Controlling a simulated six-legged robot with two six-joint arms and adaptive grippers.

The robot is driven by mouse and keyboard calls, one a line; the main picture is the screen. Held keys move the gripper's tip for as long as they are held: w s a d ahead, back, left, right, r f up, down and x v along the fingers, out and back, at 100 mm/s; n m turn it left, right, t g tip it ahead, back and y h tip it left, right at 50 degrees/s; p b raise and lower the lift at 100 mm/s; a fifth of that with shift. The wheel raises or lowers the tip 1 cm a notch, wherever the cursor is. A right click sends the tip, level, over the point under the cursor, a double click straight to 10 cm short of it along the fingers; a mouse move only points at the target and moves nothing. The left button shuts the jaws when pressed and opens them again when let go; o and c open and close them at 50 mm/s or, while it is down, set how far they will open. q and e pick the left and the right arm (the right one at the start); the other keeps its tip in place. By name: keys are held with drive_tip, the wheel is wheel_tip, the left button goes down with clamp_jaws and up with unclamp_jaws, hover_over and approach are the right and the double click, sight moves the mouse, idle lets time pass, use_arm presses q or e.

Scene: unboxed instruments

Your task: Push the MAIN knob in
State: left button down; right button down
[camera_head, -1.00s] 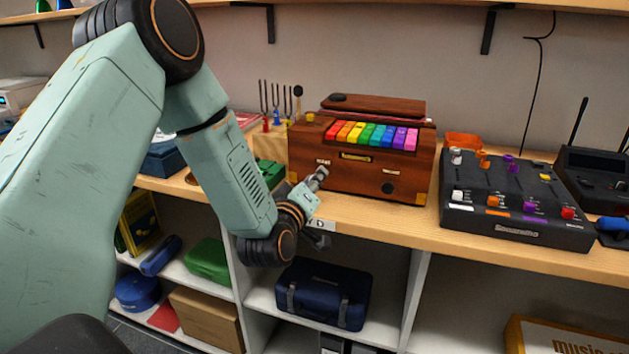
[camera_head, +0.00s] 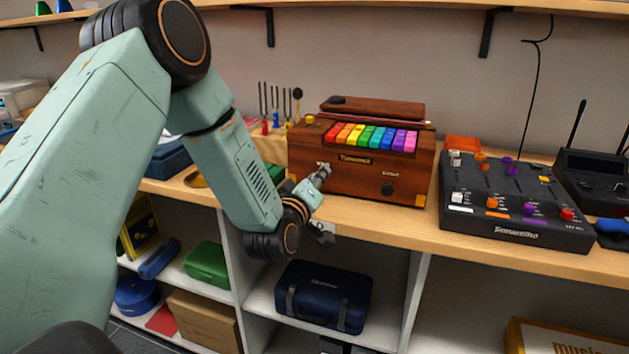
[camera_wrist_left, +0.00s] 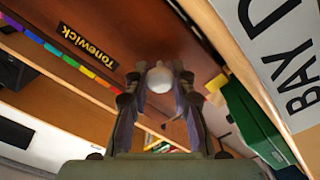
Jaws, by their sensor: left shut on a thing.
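The wooden instrument box (camera_head: 352,182) with a row of rainbow keys and a "Tonewick" plate stands on the bench. My left gripper (camera_head: 322,173) is at the left part of its front face. In the left wrist view, a pale round knob (camera_wrist_left: 160,77) sits between the fingertips of my left gripper (camera_wrist_left: 159,85), which are shut on it. This knob is mostly hidden by the gripper in the head view, and its label cannot be read. A black knob (camera_head: 388,189) is on the right of the same front face. My right gripper is not in view.
A black mixer-like box (camera_head: 515,205) with coloured knobs stands to the right. Tuning forks (camera_head: 276,108) in a wooden stand are behind the gripper at left. A blue case (camera_head: 323,295) sits on the shelf below.

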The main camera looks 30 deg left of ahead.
use_arm(q)
drive_tip(key=c, duration=1.1)
unclamp_jaws()
drive_tip(key=shift+w+f, duration=0.1)
drive_tip(key=shift+w, duration=0.1)
drive_tip(key=shift+s, duration=0.15)
drive_tip(key=shift+s+d, duration=0.15)
drive_tip(key=shift+s, duration=0.3)
drive_tip(key=v, duration=1.1)
